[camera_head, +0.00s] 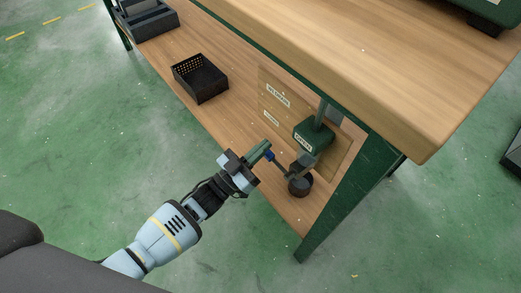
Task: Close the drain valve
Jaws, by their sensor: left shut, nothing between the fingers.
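The drain valve (305,160) is a grey fitting under a green labelled block (312,135) at the lower shelf's right end. A lever with a blue tip (269,156) sticks out from it to the left. I cannot tell from its angle whether the valve is open or closed. My left gripper (265,149) is shut and empty, its fingertips close to the blue tip. I cannot tell whether they touch it. A dark round cup (300,186) stands below the valve. My right gripper is not in view.
A black perforated basket (200,78) stands on the lower wooden shelf (222,117). A dark bin (150,24) is at its far left end. The thick wooden tabletop (380,60) overhangs the valve, and a green table leg (345,195) is to its right. The floor in front is clear.

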